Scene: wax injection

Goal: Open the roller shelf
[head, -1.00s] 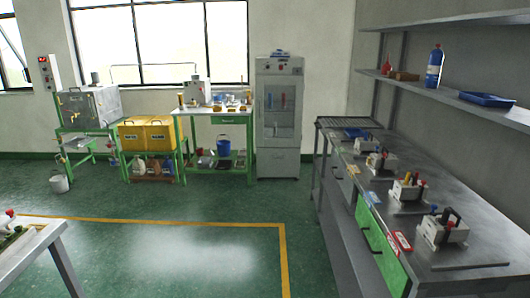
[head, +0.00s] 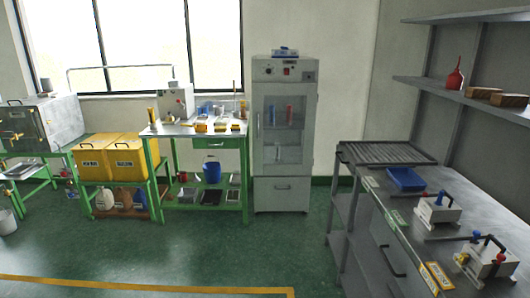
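What looks like the roller shelf is a grey, ribbed rack (head: 388,153) at the far end of the right-hand metal workbench, in the head view. Its bars lie side by side in a flat frame at bench-top height. Grey shelves (head: 342,213) show below it at the bench's end. I cannot tell from this distance whether any part of it is pulled out. Neither of my grippers is in view.
The metal workbench (head: 440,200) holds a blue tray (head: 405,179) and small clamp devices (head: 437,211). A grey glass-door cabinet (head: 283,190) stands left of it. A green-framed table (head: 200,142) and yellow bins (head: 127,158) stand further left. The green floor (head: 250,255) in front is clear.

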